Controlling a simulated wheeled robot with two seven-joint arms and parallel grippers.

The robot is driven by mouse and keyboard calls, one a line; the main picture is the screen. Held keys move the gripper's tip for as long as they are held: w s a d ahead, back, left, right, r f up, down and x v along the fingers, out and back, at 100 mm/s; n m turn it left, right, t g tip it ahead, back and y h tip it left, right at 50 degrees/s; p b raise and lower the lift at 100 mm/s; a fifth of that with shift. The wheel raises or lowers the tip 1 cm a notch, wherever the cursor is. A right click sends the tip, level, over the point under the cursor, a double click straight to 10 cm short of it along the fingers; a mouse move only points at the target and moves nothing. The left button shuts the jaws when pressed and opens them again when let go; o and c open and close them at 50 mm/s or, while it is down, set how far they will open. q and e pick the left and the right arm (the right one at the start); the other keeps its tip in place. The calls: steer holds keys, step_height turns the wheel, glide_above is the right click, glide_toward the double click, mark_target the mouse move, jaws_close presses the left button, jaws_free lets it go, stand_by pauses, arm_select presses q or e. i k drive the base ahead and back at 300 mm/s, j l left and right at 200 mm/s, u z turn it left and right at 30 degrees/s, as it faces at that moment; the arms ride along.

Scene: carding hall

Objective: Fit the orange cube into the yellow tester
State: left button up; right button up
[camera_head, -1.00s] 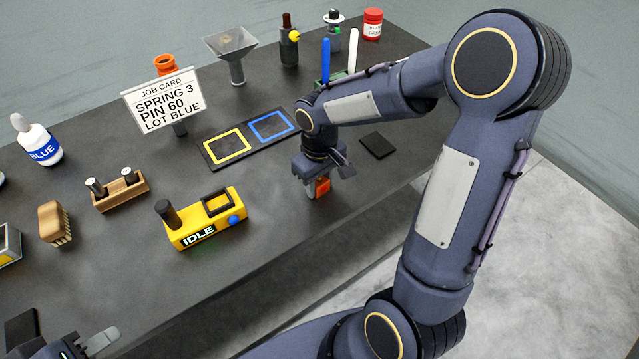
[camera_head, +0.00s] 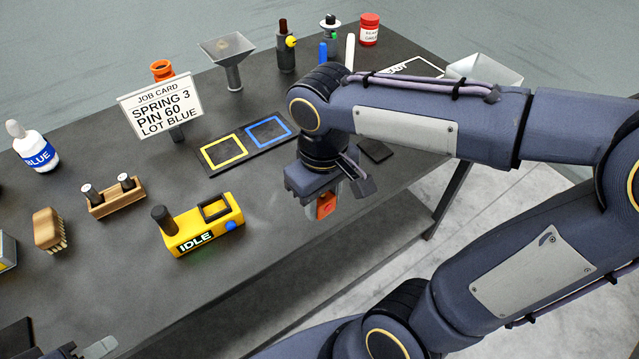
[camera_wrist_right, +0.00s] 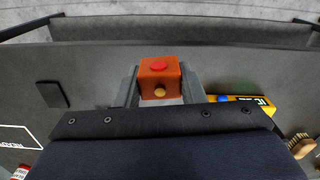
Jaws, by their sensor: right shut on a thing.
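The orange cube (camera_head: 326,206) is held between the fingers of my right gripper (camera_head: 321,209), above the bench's front edge, right of the tester. In the right wrist view the cube (camera_wrist_right: 159,66) shows a red dot on one face and a yellow round stud on another, with a finger on each side. The yellow tester (camera_head: 188,236) stands on the bench with a black square frame on top, a black knob, a blue button and a display reading IDLE. It also shows partly in the right wrist view (camera_wrist_right: 225,98). My left gripper (camera_head: 88,350) is cut off at the bottom left.
A board with yellow (camera_head: 222,167) and blue (camera_head: 268,146) outlined squares lies behind the tester. A job card (camera_head: 160,106), a wooden pin holder (camera_head: 115,204), a brush (camera_head: 48,230) and a blue-labelled bottle (camera_head: 36,150) stand left. Bench between tester and right gripper is clear.

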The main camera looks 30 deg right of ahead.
mark_target(214, 210)
steer(key=k, duration=1)
